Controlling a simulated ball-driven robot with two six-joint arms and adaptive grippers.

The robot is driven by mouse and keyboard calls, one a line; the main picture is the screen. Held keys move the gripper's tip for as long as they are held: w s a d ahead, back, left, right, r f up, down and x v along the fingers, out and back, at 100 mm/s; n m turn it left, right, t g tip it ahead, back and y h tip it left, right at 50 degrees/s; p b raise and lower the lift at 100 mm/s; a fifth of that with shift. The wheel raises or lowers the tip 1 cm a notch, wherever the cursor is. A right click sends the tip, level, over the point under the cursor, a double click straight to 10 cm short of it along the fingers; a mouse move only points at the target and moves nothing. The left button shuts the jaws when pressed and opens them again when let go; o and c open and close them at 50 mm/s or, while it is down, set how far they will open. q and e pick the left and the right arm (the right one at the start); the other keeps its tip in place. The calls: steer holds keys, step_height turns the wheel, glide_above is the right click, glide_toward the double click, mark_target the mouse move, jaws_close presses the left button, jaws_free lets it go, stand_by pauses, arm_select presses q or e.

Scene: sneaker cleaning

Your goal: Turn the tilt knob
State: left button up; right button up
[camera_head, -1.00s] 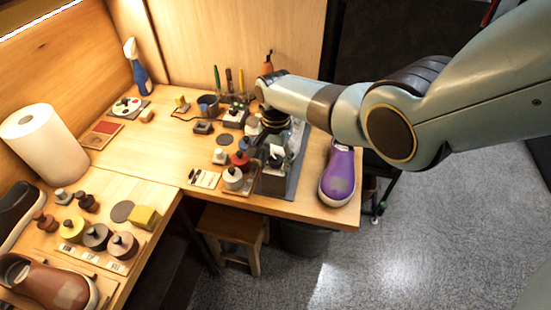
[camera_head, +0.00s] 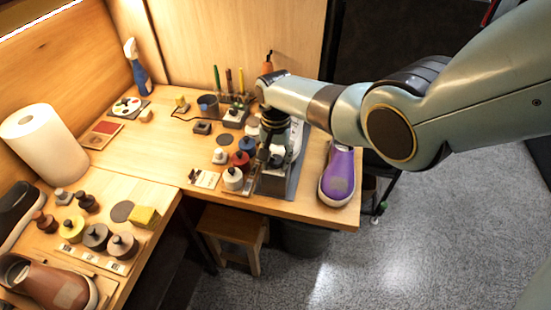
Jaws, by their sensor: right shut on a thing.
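The grey fixture (camera_head: 272,184) stands near the front right of the bench, with a pale sneaker (camera_head: 297,134) on it, partly covered by my arm. My right arm reaches in from the right, and its dark gripper (camera_head: 262,156) points down at the left side of the fixture. The gripper is shut on a small part there, which seems to be the tilt knob. The knob itself is hidden by the fingers, so its angle cannot be told. My left gripper is not in view.
A purple sneaker (camera_head: 339,176) stands right of the fixture at the bench edge. Red (camera_head: 240,160), blue (camera_head: 247,145) and white (camera_head: 233,179) jars crowd the gripper's left. A paper roll (camera_head: 44,144) stands far left.

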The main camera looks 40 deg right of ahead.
steer(key=n, duration=0.4)
stand_by(0.3)
steer(key=shift+n, duration=0.4)
steer(key=shift+n, duration=0.3)
steer(key=o, duration=0.9)
steer(key=shift+r, duration=0.1)
step_height(320, 180, up, 2)
steer(key=shift+r, duration=1.45)
